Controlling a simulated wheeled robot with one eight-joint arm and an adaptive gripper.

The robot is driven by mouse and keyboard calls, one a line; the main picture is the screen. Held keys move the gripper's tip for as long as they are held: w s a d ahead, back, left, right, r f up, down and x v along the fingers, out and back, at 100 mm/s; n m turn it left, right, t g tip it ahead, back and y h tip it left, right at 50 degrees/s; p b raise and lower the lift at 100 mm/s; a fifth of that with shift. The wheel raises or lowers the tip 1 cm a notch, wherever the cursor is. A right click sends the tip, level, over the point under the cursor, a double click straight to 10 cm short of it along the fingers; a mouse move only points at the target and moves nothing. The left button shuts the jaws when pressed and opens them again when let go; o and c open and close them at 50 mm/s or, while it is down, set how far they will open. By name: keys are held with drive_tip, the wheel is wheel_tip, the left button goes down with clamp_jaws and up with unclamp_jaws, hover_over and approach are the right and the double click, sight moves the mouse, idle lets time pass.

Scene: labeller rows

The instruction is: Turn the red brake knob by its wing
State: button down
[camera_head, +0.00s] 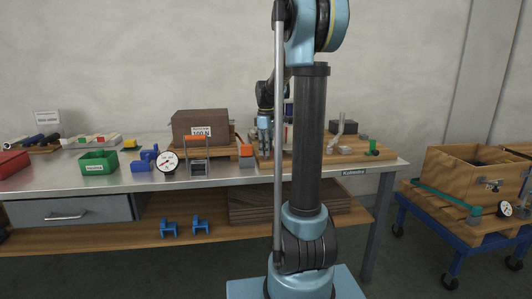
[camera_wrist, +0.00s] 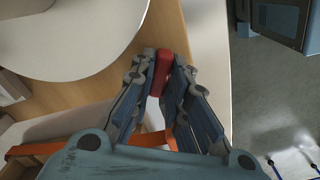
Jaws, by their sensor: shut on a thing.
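In the wrist view, the red brake knob's wing (camera_wrist: 161,74) is a narrow red bar standing between my fingertips. My gripper (camera_wrist: 160,80) is shut on this wing, with one finger on each side. The rest of the knob is mostly hidden by the fingers. In the head view, my gripper (camera_head: 265,150) is low over the wooden board at the right part of the bench. The knob cannot be made out clearly there, behind my arm.
A large pale disc (camera_wrist: 75,35) lies close left of the fingers. An orange part (camera_wrist: 60,146) crosses below them. On the bench stand a brown box (camera_head: 200,122), a dial gauge (camera_head: 167,161) and a green bin (camera_head: 98,163). A blue cart (camera_head: 470,235) stands at right.

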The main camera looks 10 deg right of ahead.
idle(0.3)
drive_tip(key=n, duration=0.5)
drive_tip(key=c, duration=2)
unclamp_jaws()
drive_tip(key=o, duration=0.5)
drive_tip(key=shift+r, duration=0.1)
